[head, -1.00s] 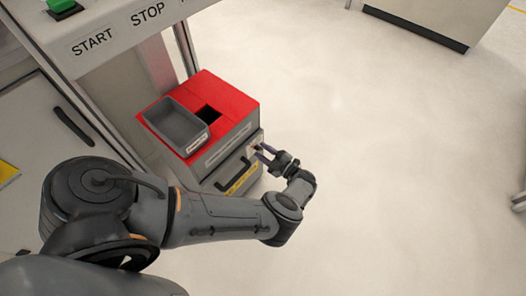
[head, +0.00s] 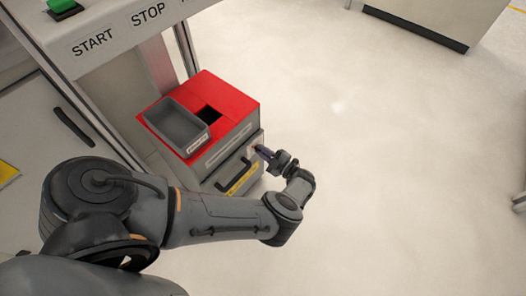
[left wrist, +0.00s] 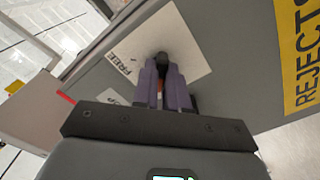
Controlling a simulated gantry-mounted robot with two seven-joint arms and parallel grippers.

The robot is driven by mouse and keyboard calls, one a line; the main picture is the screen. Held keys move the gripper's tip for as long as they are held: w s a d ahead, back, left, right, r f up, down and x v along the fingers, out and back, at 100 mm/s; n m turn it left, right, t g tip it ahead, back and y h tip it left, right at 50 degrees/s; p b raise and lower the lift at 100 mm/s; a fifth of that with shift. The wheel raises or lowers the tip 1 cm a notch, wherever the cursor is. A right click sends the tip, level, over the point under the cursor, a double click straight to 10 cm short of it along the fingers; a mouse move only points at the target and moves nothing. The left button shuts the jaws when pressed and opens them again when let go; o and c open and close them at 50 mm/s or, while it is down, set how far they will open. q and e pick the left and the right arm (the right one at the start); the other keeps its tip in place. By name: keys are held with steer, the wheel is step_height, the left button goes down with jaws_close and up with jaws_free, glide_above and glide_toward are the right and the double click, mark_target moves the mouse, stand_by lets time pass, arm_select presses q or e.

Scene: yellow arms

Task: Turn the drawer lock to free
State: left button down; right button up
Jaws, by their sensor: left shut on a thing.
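The drawer lock is a small dark knob (left wrist: 162,58) on a white plate (left wrist: 185,45) on the grey drawer front (left wrist: 235,45). The word FREE shows on the plate to the knob's left, with a second label partly hidden below it. My left gripper (left wrist: 163,72) is shut on the knob, its purple fingers either side of it. In the head view my left gripper (head: 262,152) is at the right end of the drawer front and hides the lock. The drawer looks shut, with a black handle (head: 234,173). My right gripper is not in view.
The drawer unit has a red top (head: 232,98) carrying a grey open bin (head: 172,125) beside a dark square opening. A yellow REJECTS label (left wrist: 300,60) is on the drawer front. A bench with START and STOP labels (head: 120,28) stands behind; the floor to the right is clear.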

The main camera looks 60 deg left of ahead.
arm_select(q)
steer(key=shift+m+b, duration=1.55)
steer(key=shift+m, duration=7.25)
steer(key=c, duration=1.2)
jaws_free()
steer(key=shift+o, duration=0.2)
steer(key=shift+w, duration=0.1)
